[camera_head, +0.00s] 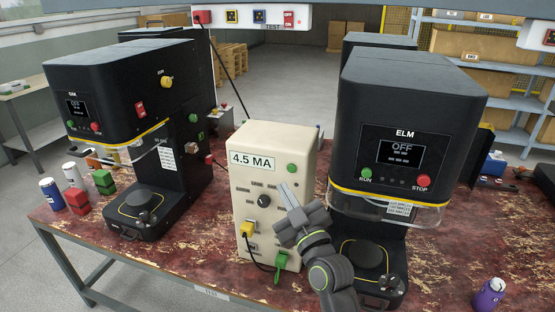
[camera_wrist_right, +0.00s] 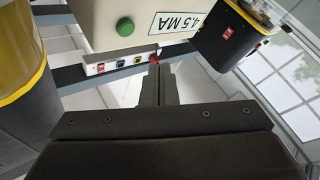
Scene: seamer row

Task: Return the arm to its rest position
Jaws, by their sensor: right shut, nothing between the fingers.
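My right gripper (camera_head: 289,197) is raised in front of the cream control box marked 4.5 MA (camera_head: 268,160), over the lower middle of the head view. Its fingers point up and to the left, close to the box's front face, and they are shut with nothing between them. I cannot tell whether they touch the box. In the right wrist view the shut fingers (camera_wrist_right: 161,85) point toward the box (camera_wrist_right: 130,20), which appears upside down with a green button. My left gripper does not show in the head view.
The ELM machine (camera_head: 400,130) stands right of the box, the OIM machine (camera_head: 120,100) left. A red worn table (camera_head: 205,262) carries them. A purple bottle (camera_head: 488,294) stands at the right front. Red and green blocks, a blue can (camera_head: 51,194) and a white can stand at the left.

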